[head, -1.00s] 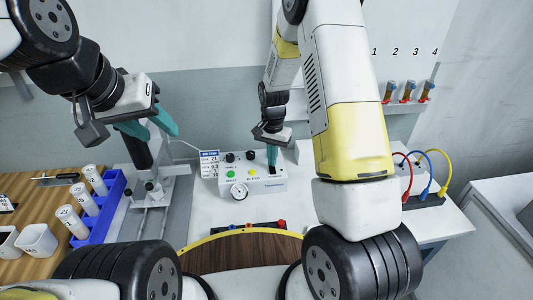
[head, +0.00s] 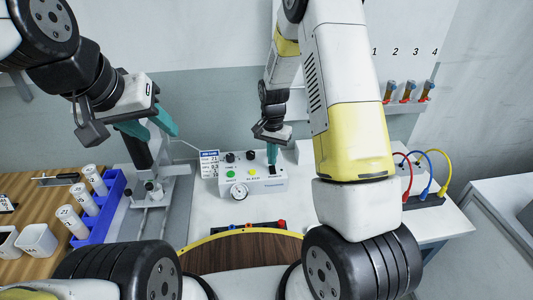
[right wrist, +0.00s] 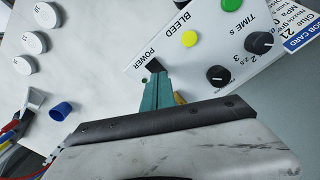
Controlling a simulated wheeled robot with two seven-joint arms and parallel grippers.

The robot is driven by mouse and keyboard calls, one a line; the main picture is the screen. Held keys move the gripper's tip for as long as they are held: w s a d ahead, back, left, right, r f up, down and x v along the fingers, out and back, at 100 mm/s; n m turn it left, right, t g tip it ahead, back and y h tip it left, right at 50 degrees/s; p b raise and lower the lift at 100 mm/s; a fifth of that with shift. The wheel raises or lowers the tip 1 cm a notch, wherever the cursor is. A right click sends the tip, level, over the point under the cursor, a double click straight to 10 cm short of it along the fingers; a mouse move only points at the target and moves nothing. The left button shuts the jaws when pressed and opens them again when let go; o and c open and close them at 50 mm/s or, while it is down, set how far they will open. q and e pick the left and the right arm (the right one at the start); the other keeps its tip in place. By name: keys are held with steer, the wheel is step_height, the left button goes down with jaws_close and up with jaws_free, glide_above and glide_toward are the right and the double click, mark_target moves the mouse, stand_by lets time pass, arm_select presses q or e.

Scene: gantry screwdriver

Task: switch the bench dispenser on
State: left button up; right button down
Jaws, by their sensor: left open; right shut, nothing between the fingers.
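The bench dispenser (head: 263,187) is a white box with knobs, a green and a yellow button and a round gauge, on the bench in the head view. Its black power switch (right wrist: 155,66) shows in the right wrist view beside the POWER label. My right gripper (head: 272,161) is shut and empty, pointing down at the right end of the panel. In the right wrist view its teal fingertips (right wrist: 156,76) are right at the switch and partly cover it; I cannot tell whether they touch. My left gripper (head: 163,138) is open at the left, away from the dispenser.
A job card (head: 209,164) stands at the dispenser's left. A blue rack (head: 112,192) with white tubes and a metal stand (head: 152,205) are further left. Red, blue and yellow cables (head: 425,175) are at the right. A dark bar with coloured ends (head: 247,227) lies in front.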

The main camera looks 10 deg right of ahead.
steer(key=shift+r, duration=2.7)
steer(key=s+d+r+n+t+y, duration=0.1)
steer(key=s+r+n+t, duration=0.1)
steer(key=s+r, duration=0.75)
steer(key=s+d+r+n+t+y, duration=0.15)
steer(key=s+r, duration=0.45)
steer(key=r, duration=0.7)
steer(key=s+r+n+t, duration=0.2)
steer(key=s+n, duration=0.1)
steer(key=s, duration=0.5)
steer(key=shift+s+t, duration=0.25)
steer(key=shift+t, duration=0.1)
steer(key=shift+d, duration=0.1)
